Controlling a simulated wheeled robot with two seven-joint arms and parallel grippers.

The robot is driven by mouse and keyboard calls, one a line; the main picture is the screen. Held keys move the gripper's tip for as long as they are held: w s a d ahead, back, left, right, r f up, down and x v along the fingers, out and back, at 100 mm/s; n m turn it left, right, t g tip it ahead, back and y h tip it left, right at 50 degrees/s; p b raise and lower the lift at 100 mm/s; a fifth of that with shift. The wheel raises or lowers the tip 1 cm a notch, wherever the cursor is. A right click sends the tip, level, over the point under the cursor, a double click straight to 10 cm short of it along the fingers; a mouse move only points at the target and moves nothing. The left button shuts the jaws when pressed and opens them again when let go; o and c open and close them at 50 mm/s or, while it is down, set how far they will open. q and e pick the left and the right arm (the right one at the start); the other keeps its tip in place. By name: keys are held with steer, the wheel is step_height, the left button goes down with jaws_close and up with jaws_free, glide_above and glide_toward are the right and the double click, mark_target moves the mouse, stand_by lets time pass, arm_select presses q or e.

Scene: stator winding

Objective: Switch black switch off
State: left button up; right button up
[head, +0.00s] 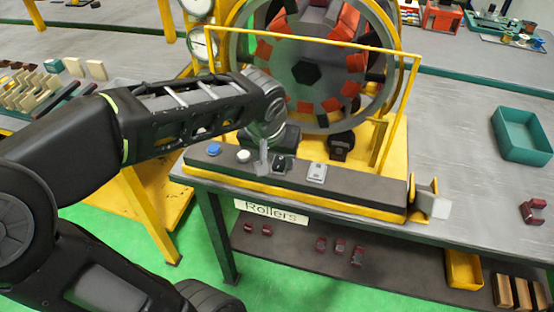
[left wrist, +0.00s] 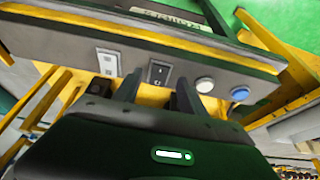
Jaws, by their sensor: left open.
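The black switch (head: 283,164) sits on the dark panel along the front of the yellow machine. In the left wrist view my left gripper (left wrist: 159,88) is open and empty, with one finger on each side of the switch's near end. I cannot tell whether a finger touches it. My right gripper is not in view.
A light grey switch (head: 317,172) is right of the black one. A white button (head: 243,156) and a blue button (head: 214,149) are to its left. A yellow frame (head: 310,40) and the round stator (head: 310,75) stand behind. A teal bin (head: 524,136) sits right.

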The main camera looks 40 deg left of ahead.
mark_target(280, 163)
arm_select(q)
steer(key=shift+x, duration=1.2)
jaws_close()
